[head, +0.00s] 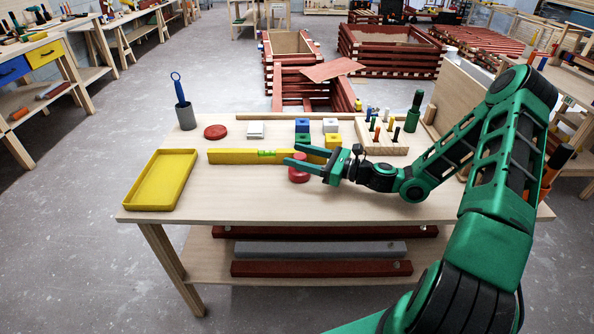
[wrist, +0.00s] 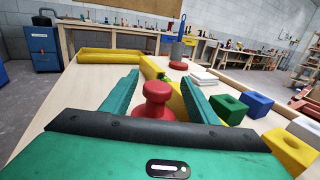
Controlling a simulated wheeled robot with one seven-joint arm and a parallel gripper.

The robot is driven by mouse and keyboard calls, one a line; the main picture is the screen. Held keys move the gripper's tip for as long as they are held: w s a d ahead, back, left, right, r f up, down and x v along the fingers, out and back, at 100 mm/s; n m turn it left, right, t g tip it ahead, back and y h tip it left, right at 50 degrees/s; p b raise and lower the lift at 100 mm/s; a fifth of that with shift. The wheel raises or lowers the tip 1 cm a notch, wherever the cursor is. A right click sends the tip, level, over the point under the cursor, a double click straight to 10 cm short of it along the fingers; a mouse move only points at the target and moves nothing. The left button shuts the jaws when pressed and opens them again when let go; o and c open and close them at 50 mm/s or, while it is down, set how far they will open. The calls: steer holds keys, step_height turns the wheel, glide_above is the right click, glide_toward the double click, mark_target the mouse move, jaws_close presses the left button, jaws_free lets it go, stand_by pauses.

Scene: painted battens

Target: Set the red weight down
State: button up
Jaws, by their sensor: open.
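The red weight (head: 299,175) has a round base and a knob on top. It stands upright on the wooden table in front of the yellow level (head: 235,156). My gripper (head: 289,155) is open, with one finger on each side of the weight's knob. In the wrist view, the weight (wrist: 157,98) sits between the two green fingers, with gaps seen beside the knob. The lower part of its base is partly hidden by my gripper body.
A yellow tray (head: 160,180) lies at the table's left. A flat red disc (head: 215,132), a grey cup (head: 186,116) with a blue-handled tool, white, blue and yellow blocks (head: 333,141), and a peg rack (head: 383,146) stand behind. The front middle of the table is clear.

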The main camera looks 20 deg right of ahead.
steer(key=x, duration=0.3)
steer(key=shift+w+a+f, duration=0.15)
steer(key=shift+w+a, duration=0.05)
steer(key=shift+a, duration=0.1)
steer(key=shift+c, duration=0.2)
jaws_close()
